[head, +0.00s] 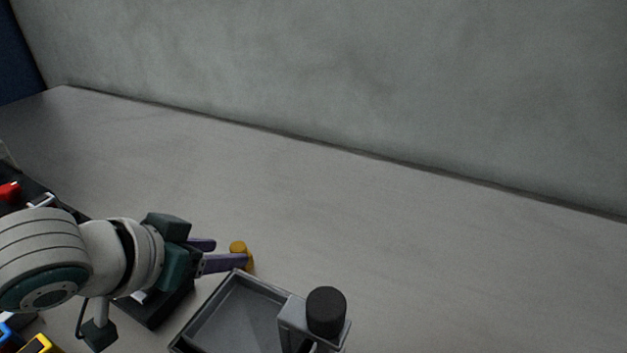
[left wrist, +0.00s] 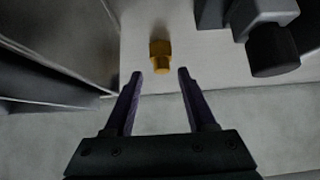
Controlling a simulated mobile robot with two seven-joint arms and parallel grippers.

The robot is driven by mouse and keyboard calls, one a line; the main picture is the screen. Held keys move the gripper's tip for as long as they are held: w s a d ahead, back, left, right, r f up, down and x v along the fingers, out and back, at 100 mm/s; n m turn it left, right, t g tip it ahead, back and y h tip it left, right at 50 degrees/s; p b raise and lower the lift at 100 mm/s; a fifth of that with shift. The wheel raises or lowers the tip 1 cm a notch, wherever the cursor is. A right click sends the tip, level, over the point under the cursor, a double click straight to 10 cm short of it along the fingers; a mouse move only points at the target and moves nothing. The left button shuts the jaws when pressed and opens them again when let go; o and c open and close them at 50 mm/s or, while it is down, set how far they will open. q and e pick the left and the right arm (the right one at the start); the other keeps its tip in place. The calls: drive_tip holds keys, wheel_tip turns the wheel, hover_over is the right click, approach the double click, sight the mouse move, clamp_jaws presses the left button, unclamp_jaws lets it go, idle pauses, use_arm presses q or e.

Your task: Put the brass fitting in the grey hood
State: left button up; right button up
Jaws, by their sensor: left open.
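The brass fitting (head: 238,248) is a small gold-coloured piece standing on the grey surface at the tips of my left gripper (head: 230,252). In the left wrist view the fitting (left wrist: 160,55) lies just beyond the two purple fingertips, roughly centred between them. My left gripper (left wrist: 160,74) is open, with nothing visible held between its fingers. I cannot tell for sure which grey part is the hood. A grey block with a black round knob (head: 326,311) stands at the lower middle of the head view, partly cut off. My right gripper is not in view.
A shallow grey tray (head: 207,309) lies just in front of the fitting, beside the knobbed block. Dark equipment with red, blue and yellow parts (head: 40,345) fills the left edge. The surface (head: 400,240) behind and to the right is clear up to the wall.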

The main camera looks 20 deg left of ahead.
sight(237, 246)
use_arm(q)
drive_tip(key=x, duration=0.1)
drive_tip(key=b+x, duration=0.1)
drive_tip(key=x, duration=0.2)
drive_tip(key=shift+s+a+f+b, duration=0.1)
drive_tip(key=shift+a+f+b, duration=0.05)
drive_tip(key=shift+f+b, duration=0.25)
drive_tip(key=shift+w+f, duration=0.35)
drive_tip(key=shift+w, duration=0.05)
clamp_jaws()
